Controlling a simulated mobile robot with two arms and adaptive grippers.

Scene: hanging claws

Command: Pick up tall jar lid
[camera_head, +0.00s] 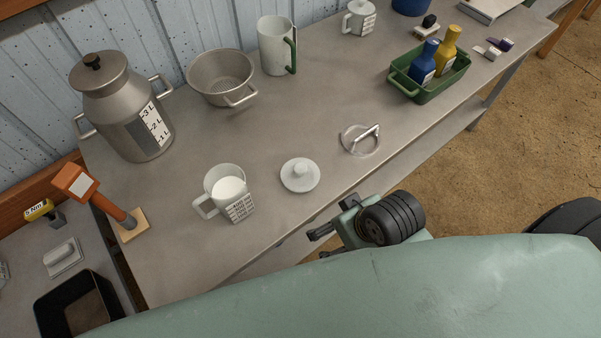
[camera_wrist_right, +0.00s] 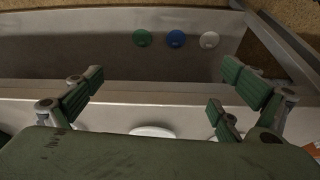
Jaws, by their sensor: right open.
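A pale round lid with a central knob (camera_head: 300,175) lies flat on the metal table (camera_head: 230,135), near its front edge. A clear round lid with a bar handle (camera_head: 361,140) lies to its right. A tall metal jar (camera_head: 128,115) stands at the back left with a black-knobbed lid (camera_head: 98,70) on it. My right gripper (camera_head: 334,219) is open and empty, by the front edge, below and right of the pale lid. In the right wrist view its fingers (camera_wrist_right: 160,100) are spread; a white round thing (camera_wrist_right: 152,131) shows partly behind the palm.
A measuring cup of white liquid (camera_head: 228,192) stands left of the pale lid. A colander (camera_head: 222,78) and pitcher (camera_head: 275,46) stand behind. A green crate (camera_head: 430,85) holds bottles at right. An orange-handled tool (camera_head: 105,205) is at left. Table between them is clear.

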